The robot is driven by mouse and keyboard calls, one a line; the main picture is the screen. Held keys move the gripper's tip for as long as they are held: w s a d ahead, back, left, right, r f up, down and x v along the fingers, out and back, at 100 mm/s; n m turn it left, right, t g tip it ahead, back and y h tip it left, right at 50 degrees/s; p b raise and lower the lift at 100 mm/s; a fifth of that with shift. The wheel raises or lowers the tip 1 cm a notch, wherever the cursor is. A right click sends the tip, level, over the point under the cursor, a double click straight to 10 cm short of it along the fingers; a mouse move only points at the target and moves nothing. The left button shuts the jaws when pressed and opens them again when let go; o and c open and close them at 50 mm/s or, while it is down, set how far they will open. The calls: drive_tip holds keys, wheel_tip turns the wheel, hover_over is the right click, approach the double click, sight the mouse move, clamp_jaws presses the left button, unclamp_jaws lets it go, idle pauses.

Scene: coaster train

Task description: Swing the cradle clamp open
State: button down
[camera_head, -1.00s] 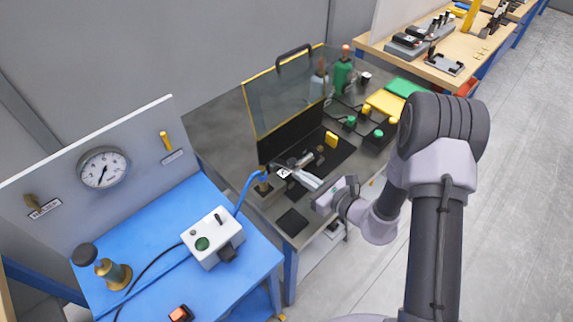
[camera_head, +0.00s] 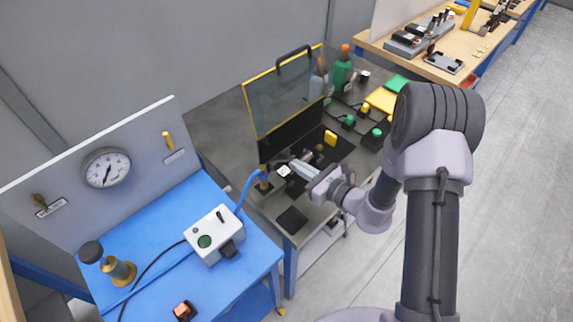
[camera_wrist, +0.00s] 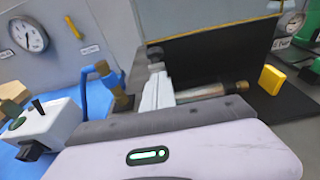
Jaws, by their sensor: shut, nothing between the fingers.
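A small dark fixture with a brass-and-dark cylinder (camera_wrist: 222,89) lies on a black mat (camera_head: 336,148) on the dark table. I take this fixture to be the cradle; its clamp cannot be told apart clearly. My gripper (camera_head: 288,169) is low over the table at the fixture's near left side. In the wrist view its pale fingers (camera_wrist: 157,92) are together and empty, close beside the cylinder. A black knob (camera_wrist: 154,52) shows just beyond the fingertips; contact cannot be told. My gripper's body hides the near part of the fixture.
A clear yellow-edged guard (camera_head: 288,92) stands raised behind the fixture. A brass fitting with a blue hose (camera_head: 263,180) stands close left of my gripper. A yellow block (camera_head: 331,138) is at the right. The blue bench holds a white control box (camera_head: 213,236).

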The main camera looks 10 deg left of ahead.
sight(290, 156)
drive_tip(key=shift+w+a+r+p, duration=0.85)
drive_tip(key=shift+w+a+r, duration=0.25)
drive_tip(key=shift+a, duration=0.25)
drive_tip(key=shift+r+x, duration=0.2)
drive_tip(key=shift+x, duration=0.6)
drive_tip(key=shift+r+x, duration=0.15)
drive_tip(key=shift+x, duration=0.7)
drive_tip(key=shift+a+r, duration=0.1)
drive_tip(key=v, duration=1)
drive_tip(key=shift+b, duration=0.4)
